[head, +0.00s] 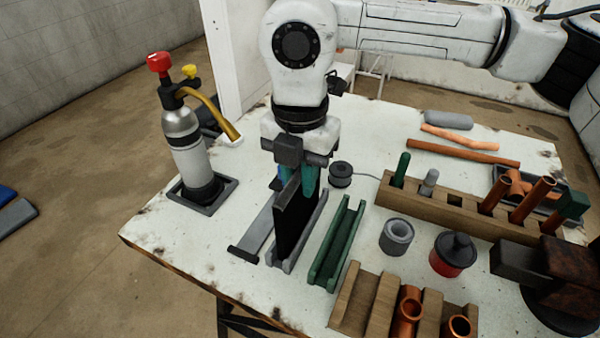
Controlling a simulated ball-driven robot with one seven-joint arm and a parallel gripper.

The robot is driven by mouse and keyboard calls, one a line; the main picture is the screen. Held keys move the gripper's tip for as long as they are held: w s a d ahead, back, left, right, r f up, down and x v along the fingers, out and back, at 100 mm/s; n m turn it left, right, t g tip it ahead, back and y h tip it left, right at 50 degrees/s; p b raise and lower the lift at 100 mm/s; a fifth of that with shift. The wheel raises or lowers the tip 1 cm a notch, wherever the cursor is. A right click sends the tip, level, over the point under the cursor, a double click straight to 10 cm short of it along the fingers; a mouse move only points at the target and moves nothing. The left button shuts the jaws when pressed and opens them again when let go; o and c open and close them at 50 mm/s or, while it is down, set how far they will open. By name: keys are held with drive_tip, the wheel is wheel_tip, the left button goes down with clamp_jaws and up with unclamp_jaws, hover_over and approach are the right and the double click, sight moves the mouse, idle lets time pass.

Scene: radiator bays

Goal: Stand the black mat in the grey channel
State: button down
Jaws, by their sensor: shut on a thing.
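The black mat (294,226) is upright, a thin dark slab seen nearly edge-on. My gripper (298,182), with teal fingers, is shut on its upper part. The grey channel (313,232) lies on the table directly below and around the mat's lower part. The mat lines up with the channel's length, and its lower edge appears to be between the channel's walls. I cannot tell whether it rests on the channel's floor. The mat and the gripper hide much of the channel's far end and left wall.
A green channel (337,245) lies close on the right. A flat grey piece with a dark end (252,240) lies close on the left. A torch bottle (190,150) stands further left. A wooden rack (455,205), grey ring (396,236) and red-black pot (453,254) crowd the right.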

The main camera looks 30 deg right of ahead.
drive_tip(key=shift+f, duration=0.3)
drive_tip(key=c, duration=0.9)
unclamp_jaws()
drive_tip(key=shift+r, duration=0.1)
drive_tip(key=shift+r+p, duration=1.7)
drive_tip(key=shift+r, duration=1.75)
